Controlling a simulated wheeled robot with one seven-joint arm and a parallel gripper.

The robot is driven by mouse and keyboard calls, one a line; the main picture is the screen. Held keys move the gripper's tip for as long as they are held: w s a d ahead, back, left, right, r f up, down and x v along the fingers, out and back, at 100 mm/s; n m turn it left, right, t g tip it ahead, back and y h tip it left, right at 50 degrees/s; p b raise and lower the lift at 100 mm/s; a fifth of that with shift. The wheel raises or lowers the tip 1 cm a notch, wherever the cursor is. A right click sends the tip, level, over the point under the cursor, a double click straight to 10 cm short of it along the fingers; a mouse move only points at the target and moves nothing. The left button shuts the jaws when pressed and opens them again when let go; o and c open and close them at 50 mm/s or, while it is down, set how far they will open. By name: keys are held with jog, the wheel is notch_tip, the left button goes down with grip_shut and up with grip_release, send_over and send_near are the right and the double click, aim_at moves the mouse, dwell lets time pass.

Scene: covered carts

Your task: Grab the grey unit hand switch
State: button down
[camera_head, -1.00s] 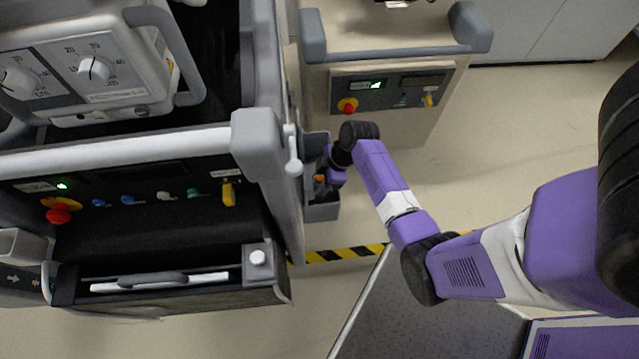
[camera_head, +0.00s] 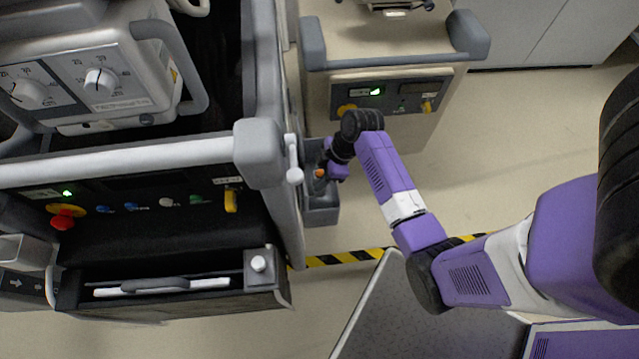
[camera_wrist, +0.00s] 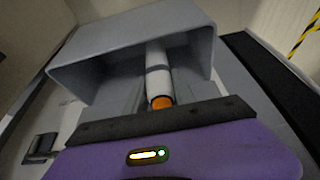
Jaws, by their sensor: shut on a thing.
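The hand switch (camera_wrist: 157,72) is a grey-white cylinder with an orange end in the wrist view. Its far end runs into a grey open-fronted holder (camera_wrist: 120,45). My gripper (camera_wrist: 158,88) is shut on the switch, with the orange end toward my purple palm. In the head view the orange end (camera_head: 320,173) shows beside my gripper (camera_head: 325,165), at the right side of the large cart. The holder (camera_head: 321,213) hangs just below it there. My wrist hides most of the switch in the head view.
The large covered cart (camera_head: 150,220) fills the left, with a grey corner bumper (camera_head: 257,150) and a white lever (camera_head: 293,160) close to my gripper. A second cart (camera_head: 390,95) stands behind. Open floor (camera_head: 510,130) lies to the right.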

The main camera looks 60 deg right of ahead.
notch_tip(320, 180, up, 21)
jog(key=p, duration=0.4)
jog(key=shift+r, duration=0.2)
